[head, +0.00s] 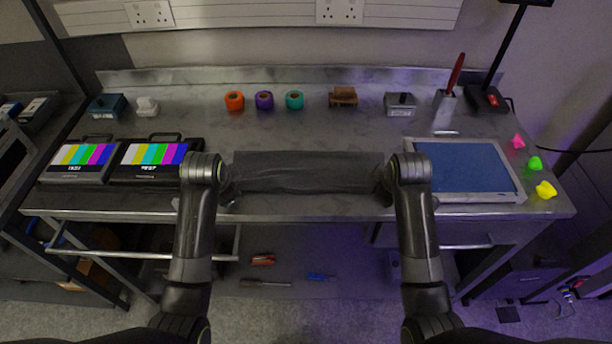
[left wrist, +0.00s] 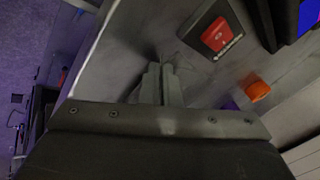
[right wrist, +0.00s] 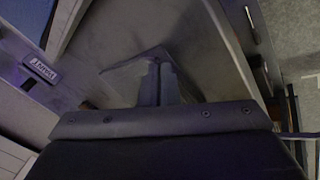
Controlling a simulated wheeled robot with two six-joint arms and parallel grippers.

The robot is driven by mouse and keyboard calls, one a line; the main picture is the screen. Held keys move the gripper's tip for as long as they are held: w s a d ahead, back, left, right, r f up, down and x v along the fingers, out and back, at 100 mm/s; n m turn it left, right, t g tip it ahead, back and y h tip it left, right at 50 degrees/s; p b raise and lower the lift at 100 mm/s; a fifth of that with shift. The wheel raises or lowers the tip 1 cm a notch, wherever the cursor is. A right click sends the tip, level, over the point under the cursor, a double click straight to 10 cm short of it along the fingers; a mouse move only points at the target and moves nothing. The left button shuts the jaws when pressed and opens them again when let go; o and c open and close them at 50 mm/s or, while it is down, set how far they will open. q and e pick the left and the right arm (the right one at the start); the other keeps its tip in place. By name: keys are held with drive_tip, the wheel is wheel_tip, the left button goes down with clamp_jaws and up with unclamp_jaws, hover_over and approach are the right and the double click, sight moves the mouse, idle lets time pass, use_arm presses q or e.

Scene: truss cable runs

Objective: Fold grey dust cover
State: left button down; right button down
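The grey dust cover (head: 308,172) shows in the head view as a dark, wrinkled band across the middle of the bench, stretched between my two grippers. My left gripper (head: 226,186) is at its left end, and my right gripper (head: 383,186) is at its right end. In the left wrist view the fingers (left wrist: 158,82) are together at the cloth. In the right wrist view the fingers (right wrist: 158,82) are also together, with a grey corner of cloth beside them. Both appear shut on the cover. The fingertips' exact hold is partly hidden.
Two colour-bar monitors (head: 78,162) (head: 150,160) stand left of the cover. A blue-topped tray-like panel (head: 464,168) lies right. Tape rolls (head: 264,100) and a brown item (head: 343,97) stand behind. Bench space between the cover and the rolls is clear.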

use_arm(q)
drive_tip(key=c, duration=1.3)
unclamp_jaws()
use_arm(e)
drive_tip(key=c, duration=1.3)
unclamp_jaws()
drive_tip(key=shift+r, duration=0.1)
use_arm(q)
drive_tip(key=v, duration=0.3)
drive_tip(key=shift+r, duration=0.45)
use_arm(e)
drive_tip(key=v, duration=0.3)
drive_tip(key=shift+r, duration=0.35)
use_arm(q)
drive_tip(key=v, duration=0.4)
drive_tip(key=s+v, duration=0.1)
drive_tip(key=v, duration=0.2)
drive_tip(key=shift+s+f, duration=0.15)
drive_tip(key=shift+f, duration=0.15)
use_arm(e)
drive_tip(key=v, duration=0.4)
drive_tip(key=s+v, duration=0.1)
drive_tip(key=v, duration=0.2)
drive_tip(key=shift+s+f, duration=0.15)
drive_tip(key=shift+f, duration=0.15)
